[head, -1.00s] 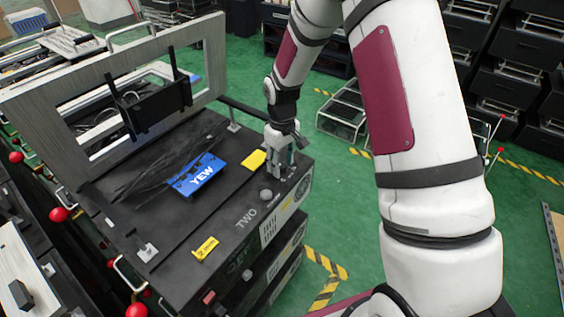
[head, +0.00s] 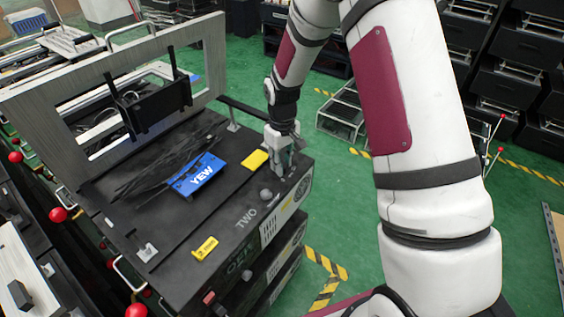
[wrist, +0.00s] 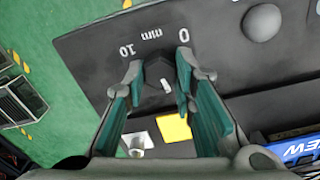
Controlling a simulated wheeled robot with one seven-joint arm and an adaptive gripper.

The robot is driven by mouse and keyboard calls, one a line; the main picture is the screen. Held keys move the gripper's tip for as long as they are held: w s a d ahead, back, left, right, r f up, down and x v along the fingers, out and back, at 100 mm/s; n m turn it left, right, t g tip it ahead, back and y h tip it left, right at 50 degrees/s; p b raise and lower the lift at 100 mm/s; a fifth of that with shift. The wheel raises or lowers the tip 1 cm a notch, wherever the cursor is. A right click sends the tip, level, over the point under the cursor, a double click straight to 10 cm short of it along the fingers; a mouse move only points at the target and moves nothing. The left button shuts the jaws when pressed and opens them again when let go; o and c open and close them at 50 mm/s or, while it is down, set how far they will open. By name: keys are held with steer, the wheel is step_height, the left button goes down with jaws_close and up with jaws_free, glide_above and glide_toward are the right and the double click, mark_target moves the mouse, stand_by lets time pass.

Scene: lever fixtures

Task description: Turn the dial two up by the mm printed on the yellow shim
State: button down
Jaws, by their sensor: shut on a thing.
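The dial (wrist: 156,72) is a dark knob with a white mark on it, beside a printed scale reading 0, mm and 10 in the wrist view. My gripper (wrist: 160,66) is shut on the dial, one finger at each side. In the head view my gripper (head: 281,171) stands at the bench's right corner and hides the dial.
A round grey knob (head: 265,194) stands near the dial. A grey frame (head: 40,108) rises at the back.

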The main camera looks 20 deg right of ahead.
steer(key=m, duration=0.6)
steer(key=shift+d+m+b, duration=0.1)
steer(key=shift+m+b, duration=0.2)
steer(key=shift+m, duration=0.1)
stand_by(0.4)
steer(key=c, duration=1.3)
jaws_free()
steer(key=shift+c, duration=0.2)
step_height(320, 180, up, 12)
